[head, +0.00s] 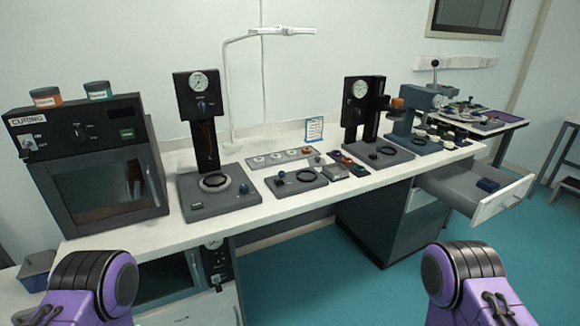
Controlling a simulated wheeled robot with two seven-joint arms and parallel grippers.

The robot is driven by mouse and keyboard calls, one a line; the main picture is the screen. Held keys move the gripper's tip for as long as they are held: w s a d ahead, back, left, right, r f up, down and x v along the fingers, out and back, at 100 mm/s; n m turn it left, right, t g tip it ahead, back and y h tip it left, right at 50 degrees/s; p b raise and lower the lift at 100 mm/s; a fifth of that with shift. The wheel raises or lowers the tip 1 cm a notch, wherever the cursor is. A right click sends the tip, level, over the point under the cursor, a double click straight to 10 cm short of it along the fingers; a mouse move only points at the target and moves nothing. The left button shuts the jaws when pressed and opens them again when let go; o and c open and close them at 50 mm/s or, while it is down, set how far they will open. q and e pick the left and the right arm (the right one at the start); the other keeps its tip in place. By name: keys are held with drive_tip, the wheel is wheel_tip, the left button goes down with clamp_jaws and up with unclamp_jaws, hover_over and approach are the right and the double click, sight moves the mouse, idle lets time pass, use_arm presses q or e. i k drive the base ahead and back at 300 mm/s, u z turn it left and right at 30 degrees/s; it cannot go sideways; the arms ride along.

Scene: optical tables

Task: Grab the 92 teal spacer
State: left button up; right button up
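I cannot make out any part marked 92, and I cannot tell which thing is the teal spacer. A grey strip (262,163) in the middle of the bench holds several small round parts, too small to read. A teal-banded jar (98,91) stands on the curing oven at the left. Small coloured pieces lie right of the strip, among them a red one (347,159). Only purple and black links of my two arms show at the bottom left and bottom right. Neither gripper is in view.
The curing oven (85,150) stands at the bench's left end. Two gauge presses (205,110) (362,100) rise from the white bench (250,218). A cluttered second table (510,124) stands beyond.

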sight(362, 169)
drive_tip(key=z, duration=0.4)
drive_tip(key=i, duration=0.3)
drive_tip(key=z, duration=1)
drive_tip(key=i, duration=1.6)
drive_tip(key=u, duration=0.9)
drive_tip(key=i, duration=0.65)
drive_tip(key=u, duration=0.8)
